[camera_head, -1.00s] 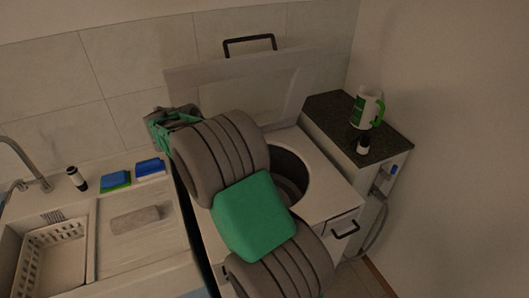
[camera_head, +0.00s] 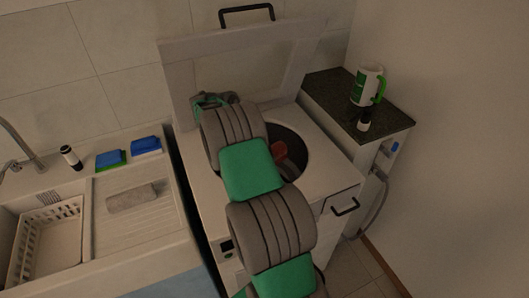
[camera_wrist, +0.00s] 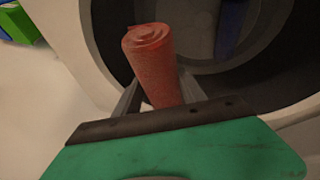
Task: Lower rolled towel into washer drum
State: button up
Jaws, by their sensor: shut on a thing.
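My gripper (camera_wrist: 158,92) is shut on a red rolled towel (camera_wrist: 152,55), which stands up between the fingers in the wrist view. In the head view the towel (camera_head: 278,150) shows as a small red patch over the open top of the washer drum (camera_head: 297,148), with my arm in front hiding part of it. In the wrist view the dark drum opening (camera_wrist: 110,30) lies behind and to the right of the towel. I cannot tell how far below the rim the towel is. The washer lid (camera_head: 240,65) stands open behind.
A dark counter (camera_head: 335,95) at the right holds a mug (camera_head: 366,86) and a small bottle (camera_head: 365,120). At the left are a sink with a white basket (camera_head: 50,245), a grey roll (camera_head: 131,197), sponges (camera_head: 110,159) and a dark bottle (camera_head: 70,157).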

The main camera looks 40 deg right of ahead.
notch_tip(320, 180, down, 19)
jog(key=b, duration=1.4)
jog(key=shift+f, duration=0.1)
jog(key=o, duration=1.5)
jog(key=shift+o, duration=0.2)
notch_tip(320, 180, up, 28)
jog(key=p, duration=2.2)
jog(key=shift+w+a+f+n+b, duration=0.35)
jog(key=shift+a+f+n+b, duration=0.1)
jog(key=shift+a+b, duration=0.3)
jog(key=w+a+r+n+t+b, duration=0.1)
jog(key=a+n, duration=0.1)
jog(key=a, duration=0.3)
jog(key=a+r+n+t+h+b, duration=0.1)
jog(key=a+r+n, duration=0.1)
jog(key=a, duration=0.3)
jog(key=shift+w+a+n+t+b, duration=0.3)
jog(key=shift+w+n, duration=0.1)
jog(key=shift+n, duration=0.05)
